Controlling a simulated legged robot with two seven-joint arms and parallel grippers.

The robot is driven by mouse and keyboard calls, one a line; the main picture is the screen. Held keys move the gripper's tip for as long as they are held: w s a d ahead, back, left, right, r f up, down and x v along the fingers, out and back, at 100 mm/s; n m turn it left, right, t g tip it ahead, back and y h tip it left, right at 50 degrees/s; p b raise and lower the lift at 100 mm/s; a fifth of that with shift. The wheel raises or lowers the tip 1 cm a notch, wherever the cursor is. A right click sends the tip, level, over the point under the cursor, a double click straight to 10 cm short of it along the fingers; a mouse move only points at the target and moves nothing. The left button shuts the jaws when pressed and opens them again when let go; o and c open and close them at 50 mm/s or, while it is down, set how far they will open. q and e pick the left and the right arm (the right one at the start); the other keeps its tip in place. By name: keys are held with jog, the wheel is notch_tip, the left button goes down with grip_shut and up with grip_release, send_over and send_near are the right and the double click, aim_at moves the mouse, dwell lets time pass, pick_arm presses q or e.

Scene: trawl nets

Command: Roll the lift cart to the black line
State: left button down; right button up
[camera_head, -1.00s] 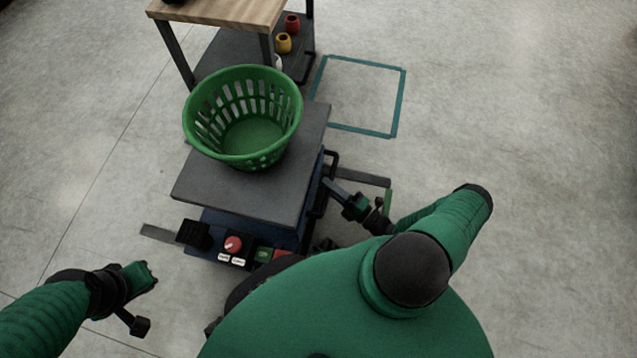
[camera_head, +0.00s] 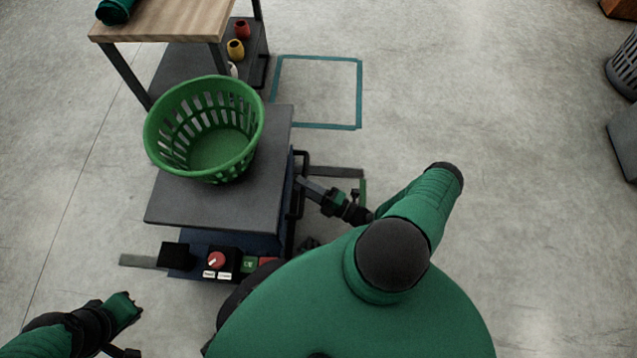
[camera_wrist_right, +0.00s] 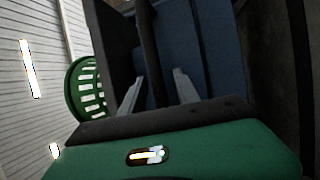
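The lift cart has a grey platform (camera_head: 222,200), a blue base and a control box with a red knob (camera_head: 216,260) at its near end. A black handle (camera_head: 299,190) stands on its right side. My right gripper (camera_head: 307,188) is at this handle. In the right wrist view its fingers (camera_wrist_right: 158,92) are apart, with a dark bar (camera_wrist_right: 150,55) between them; firm contact cannot be told. Dark strips lie on the floor, one left of the cart (camera_head: 138,261) and one right of it (camera_head: 335,171). My left gripper (camera_head: 122,352) is at the bottom edge, partly cut off.
A green basket (camera_head: 160,125) sits on the platform and also shows in the wrist view (camera_wrist_right: 82,95). A wood-topped table (camera_head: 165,22) stands just beyond the cart, with small pots on its lower shelf. A teal floor outline (camera_head: 358,95) is at the back right. Floor on the right is open.

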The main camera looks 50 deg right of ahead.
jog(key=shift+s, duration=0.1)
jog(key=p+v, duration=0.1)
jog(key=v, duration=1.5)
jog(key=shift+s+d+p, duration=0.15)
jog(key=shift+s+p, duration=0.2)
jog(key=shift+p, duration=0.05)
